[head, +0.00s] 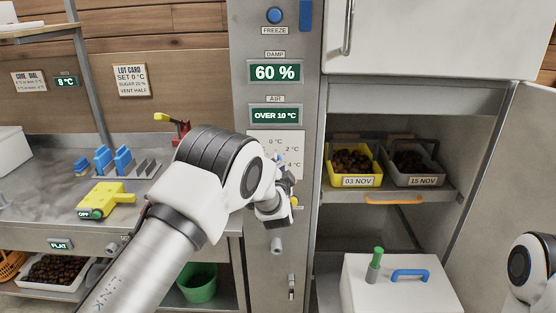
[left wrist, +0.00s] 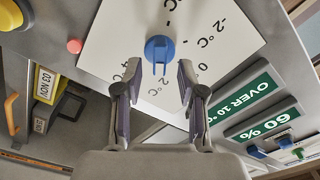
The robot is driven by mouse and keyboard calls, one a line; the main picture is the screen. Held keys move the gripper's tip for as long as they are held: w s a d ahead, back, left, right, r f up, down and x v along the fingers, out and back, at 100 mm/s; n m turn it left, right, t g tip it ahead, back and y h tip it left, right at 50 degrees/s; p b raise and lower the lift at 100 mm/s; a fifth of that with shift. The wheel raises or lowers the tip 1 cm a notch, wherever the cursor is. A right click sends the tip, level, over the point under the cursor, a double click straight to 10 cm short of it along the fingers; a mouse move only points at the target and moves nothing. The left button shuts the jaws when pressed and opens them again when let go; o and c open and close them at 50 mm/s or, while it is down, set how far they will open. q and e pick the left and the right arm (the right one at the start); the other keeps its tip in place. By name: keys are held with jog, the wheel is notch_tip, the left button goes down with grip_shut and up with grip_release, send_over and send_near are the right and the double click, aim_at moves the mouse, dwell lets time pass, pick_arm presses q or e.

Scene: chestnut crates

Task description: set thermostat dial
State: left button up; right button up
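The blue thermostat dial (left wrist: 160,48) sits on a white plate (left wrist: 100,45) with temperature marks, -2 °C and 0 among them. In the head view the plate (head: 262,140) is on the grey control column, and the dial is mostly hidden behind my left gripper (head: 284,190). In the left wrist view my left gripper (left wrist: 158,78) is open, a finger on either side of the dial's blue grip, with gaps showing. Which mark the dial points to, I cannot tell. The lot card (head: 131,80) reads SET 0 °C. My right gripper is out of view.
Displays read DAMP 60 % (head: 275,72) and AIR OVER 10 °C (head: 276,116). A pink button (left wrist: 75,46) is beside the plate. The open cabinet at right holds a yellow crate (head: 358,182) and a grey crate (head: 412,181). A white box (head: 395,290) with a blue handle stands below.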

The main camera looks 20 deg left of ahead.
pick_arm(q)
jog(key=shift+w+a, duration=0.15)
jog(key=shift+w, duration=0.2)
jog(key=shift+w+a+f, duration=0.35)
jog(key=shift+a, duration=0.1)
jog(key=shift+c, duration=0.3)
jog(key=shift+s+d+r, duration=0.15)
jog(key=shift+r, duration=0.05)
grip_shut()
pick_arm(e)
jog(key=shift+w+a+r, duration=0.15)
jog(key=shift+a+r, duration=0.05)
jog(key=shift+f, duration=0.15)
pick_arm(q)
jog(key=shift+r+n+b, duration=0.15)
jog(key=shift+n+b, duration=10.35)
jog(key=shift+n, duration=0.5)
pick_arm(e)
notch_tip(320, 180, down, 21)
